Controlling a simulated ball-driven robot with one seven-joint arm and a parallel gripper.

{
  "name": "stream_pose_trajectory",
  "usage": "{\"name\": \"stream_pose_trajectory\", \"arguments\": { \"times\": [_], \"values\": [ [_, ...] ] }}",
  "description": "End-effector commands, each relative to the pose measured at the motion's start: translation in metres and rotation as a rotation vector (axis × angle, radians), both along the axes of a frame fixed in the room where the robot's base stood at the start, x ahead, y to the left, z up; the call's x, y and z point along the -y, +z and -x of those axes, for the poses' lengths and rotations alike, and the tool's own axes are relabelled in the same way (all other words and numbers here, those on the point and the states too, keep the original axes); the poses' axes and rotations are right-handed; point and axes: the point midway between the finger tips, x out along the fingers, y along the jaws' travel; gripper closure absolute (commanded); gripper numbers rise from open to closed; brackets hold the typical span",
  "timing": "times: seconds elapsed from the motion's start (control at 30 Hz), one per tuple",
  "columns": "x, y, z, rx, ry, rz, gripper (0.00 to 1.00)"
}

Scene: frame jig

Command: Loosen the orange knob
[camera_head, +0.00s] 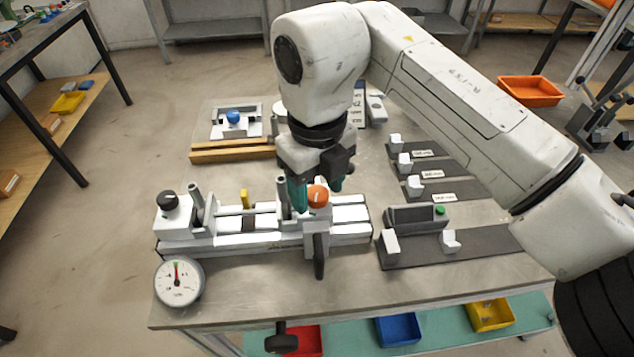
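The orange knob (318,196) sits on top of the white sliding block (316,222) of the jig, right of the middle of its rail. It has a pale mark on its top. My gripper (318,202) points down at the knob, with one teal finger on its left and one on its right. The fingers are apart, about a knob's width. I cannot tell whether they touch the knob or stand just clear of it. A dark handle (319,262) hangs at the block's front.
The jig's left end has a black knob (167,200); a round dial gauge (179,282) lies in front. A fixture with a blue knob (233,117) stands behind. Dark labelled racks with white blocks (414,184) and a green-button box (415,218) are at right.

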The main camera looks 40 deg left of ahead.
Motion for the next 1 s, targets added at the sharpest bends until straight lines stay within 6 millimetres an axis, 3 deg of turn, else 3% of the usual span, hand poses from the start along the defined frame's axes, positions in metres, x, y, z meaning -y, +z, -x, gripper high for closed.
{"name": "stream_pose_trajectory", "arguments": {
  "times": [0.07,0.5,1.0],
  "values": [
    [0.0,0.0002,0.0,0.0,0.0,0.0,0.49],
    [-0.0001,0.0004,0.0,0.0,0.0,0.0,0.91],
    [-0.0002,0.0017,-0.0007,0.002,0.146,0.001,0.91]
  ]
}}
